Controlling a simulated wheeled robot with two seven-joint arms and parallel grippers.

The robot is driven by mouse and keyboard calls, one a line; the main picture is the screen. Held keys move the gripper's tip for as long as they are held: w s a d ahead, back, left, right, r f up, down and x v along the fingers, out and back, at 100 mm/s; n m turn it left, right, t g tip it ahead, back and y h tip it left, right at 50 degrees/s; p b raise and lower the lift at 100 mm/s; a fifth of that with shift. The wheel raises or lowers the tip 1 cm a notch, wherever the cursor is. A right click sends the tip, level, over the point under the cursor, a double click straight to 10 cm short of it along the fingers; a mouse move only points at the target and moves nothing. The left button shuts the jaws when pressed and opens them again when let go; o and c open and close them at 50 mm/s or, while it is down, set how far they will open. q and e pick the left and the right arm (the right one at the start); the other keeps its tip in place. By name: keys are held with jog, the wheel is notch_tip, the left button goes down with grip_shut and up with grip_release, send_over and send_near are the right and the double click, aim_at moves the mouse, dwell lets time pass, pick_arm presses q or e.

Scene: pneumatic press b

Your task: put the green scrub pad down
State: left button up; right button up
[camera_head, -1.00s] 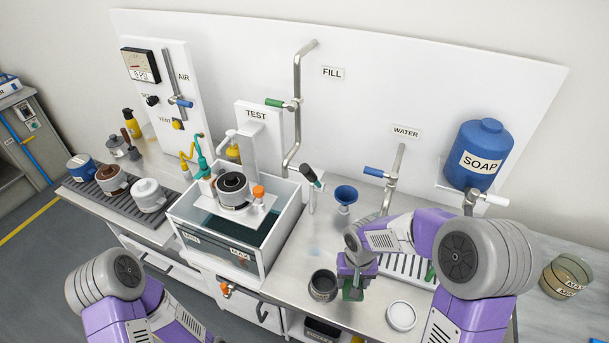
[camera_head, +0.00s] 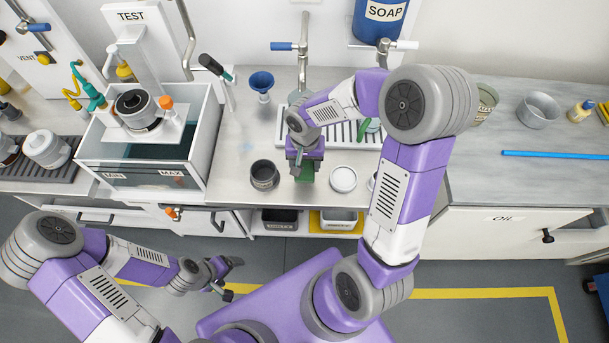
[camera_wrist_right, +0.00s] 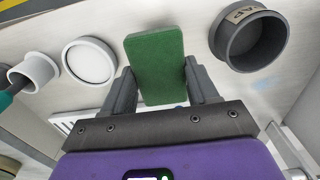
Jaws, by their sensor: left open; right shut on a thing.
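The green scrub pad (camera_head: 305,174) is a flat, rounded block. It shows more fully in the right wrist view (camera_wrist_right: 156,58). My right gripper (camera_head: 304,163) is shut on it, with one finger on each side. The pad is over the steel counter, between a dark grey cup and a white round lid. I cannot tell whether its underside touches the counter. My left gripper (camera_head: 232,278) is open and empty, in front of the counter and well away from the pad.
The dark grey cup (camera_head: 264,175) is left of the pad and the white lid (camera_head: 343,179) is right of it. A draining rack (camera_head: 345,133) lies behind. The test tank (camera_head: 203,135) stands to the left. Bare counter (camera_head: 232,165) lies between tank and cup.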

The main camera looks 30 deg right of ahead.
aim_at(305, 174)
notch_tip(305, 174, down, 6)
jog(key=shift+r+b, duration=0.1)
jog(key=shift+b, duration=0.7)
jog(key=o, duration=1.1)
